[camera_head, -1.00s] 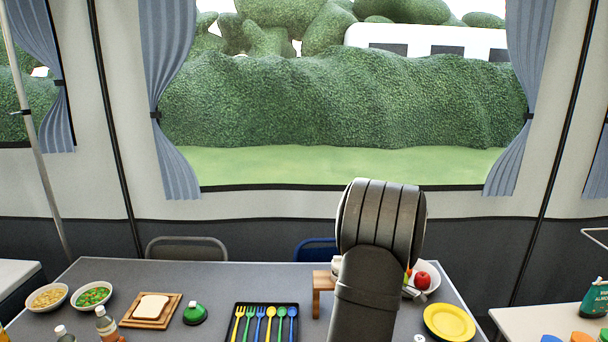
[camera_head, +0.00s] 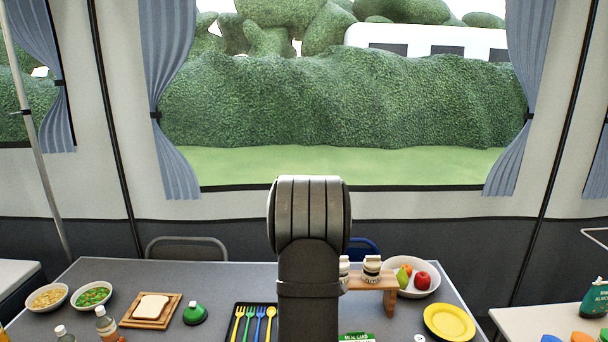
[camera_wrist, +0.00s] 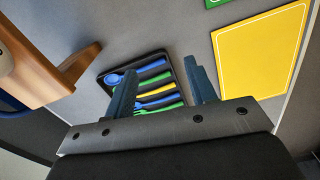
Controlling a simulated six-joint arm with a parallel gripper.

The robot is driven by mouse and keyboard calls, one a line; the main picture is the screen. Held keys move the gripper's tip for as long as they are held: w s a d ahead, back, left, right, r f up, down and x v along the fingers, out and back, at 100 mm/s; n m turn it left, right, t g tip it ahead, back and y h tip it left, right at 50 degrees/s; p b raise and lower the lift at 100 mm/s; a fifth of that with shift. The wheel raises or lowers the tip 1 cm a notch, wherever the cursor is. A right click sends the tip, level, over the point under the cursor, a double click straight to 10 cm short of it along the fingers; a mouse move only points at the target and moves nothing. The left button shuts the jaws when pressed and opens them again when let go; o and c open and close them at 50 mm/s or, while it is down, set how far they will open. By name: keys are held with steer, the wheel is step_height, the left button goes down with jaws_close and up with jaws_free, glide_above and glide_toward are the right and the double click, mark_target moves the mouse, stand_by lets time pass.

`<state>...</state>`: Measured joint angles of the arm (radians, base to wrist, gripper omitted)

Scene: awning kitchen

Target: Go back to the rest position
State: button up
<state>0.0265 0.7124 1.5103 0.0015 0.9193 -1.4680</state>
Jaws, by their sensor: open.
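My gripper (camera_wrist: 165,92) shows in the wrist view with its two blue-grey fingers apart and nothing between them. It hangs above the table, over the area of the black cutlery tray (camera_wrist: 108,72). The tray holds green, blue and yellow cutlery. In the head view my arm stands upright in the middle and covers the right part of the tray (camera_head: 228,338). The gripper itself is hidden behind my arm in that view.
A wooden stand (camera_head: 385,283) with small jars is right of my arm, beside a fruit bowl (camera_head: 428,290). A yellow card (camera_wrist: 262,55) lies near the tray.

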steer(key=s+a+n, duration=0.1)
steer(key=a, duration=0.9)
steer(key=shift+f, duration=0.2)
steer(key=d+m, duration=0.2)
steer(key=d, duration=1.8)
steer(key=shift+r, duration=0.35)
steer(key=shift+w+d, duration=0.1)
steer(key=a+n, duration=0.2)
steer(key=a, duration=1.8)
steer(key=d+m, duration=0.3)
steer(key=d, duration=2.1)
steer(key=s+d+m, duration=0.1)
steer(key=s+d, duration=0.5)
steer(key=d, duration=0.5)
steer(key=s+d+m, duration=0.1)
steer(key=s+d, duration=0.5)
steer(key=d, duration=0.6)
steer(key=w+a+f, duration=0.2)
steer(key=w, duration=0.2)
steer(key=shift+w+a+f, duration=0.35)
steer(key=shift+a+f, duration=0.05)
